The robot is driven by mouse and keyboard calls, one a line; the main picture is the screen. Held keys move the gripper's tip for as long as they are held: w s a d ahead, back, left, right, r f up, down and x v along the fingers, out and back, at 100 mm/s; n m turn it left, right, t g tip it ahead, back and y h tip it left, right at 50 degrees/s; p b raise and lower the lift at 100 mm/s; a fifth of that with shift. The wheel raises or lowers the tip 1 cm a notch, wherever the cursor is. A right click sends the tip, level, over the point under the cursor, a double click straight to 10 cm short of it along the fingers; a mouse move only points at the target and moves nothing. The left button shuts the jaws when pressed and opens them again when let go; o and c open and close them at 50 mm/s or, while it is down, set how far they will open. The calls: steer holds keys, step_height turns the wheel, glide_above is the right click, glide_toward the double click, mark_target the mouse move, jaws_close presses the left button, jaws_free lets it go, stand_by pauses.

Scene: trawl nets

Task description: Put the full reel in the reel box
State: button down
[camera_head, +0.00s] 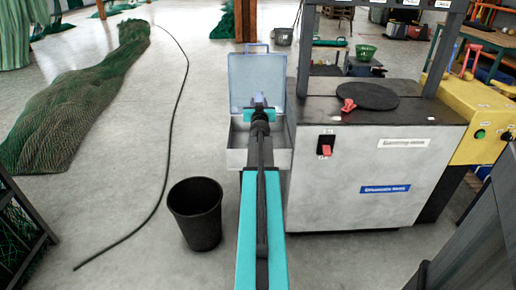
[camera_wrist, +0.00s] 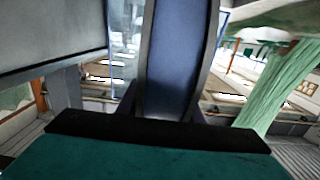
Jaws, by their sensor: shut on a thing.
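The reel box (camera_head: 237,158) is a grey open box beside the left side of the machine, with its pale lid (camera_head: 257,75) standing open at the back. My gripper (camera_head: 260,108) is above the box opening, in front of the lid. It is shut on the full reel, which shows in the wrist view (camera_wrist: 178,60) as a dark blue band between grey rims. In the head view only a small bluish part of the reel (camera_head: 258,98) shows past my gripper. My arm hides the middle of the box and its inside.
A grey machine (camera_head: 360,165) with a black top and red switch (camera_head: 326,146) stands close on the right. A black bin (camera_head: 197,215) stands left of my arm. A dark cable (camera_head: 165,170) and a green net pile (camera_head: 80,105) lie on the floor at left.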

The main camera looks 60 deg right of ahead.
steer(key=shift+f+b, duration=3)
steer(key=shift+f, duration=0.05)
steer(key=shift+f+b, duration=1.85)
steer(key=shift+f, duration=0.15)
steer(key=c, duration=1.3)
jaws_free()
steer(key=shift+o, duration=0.2)
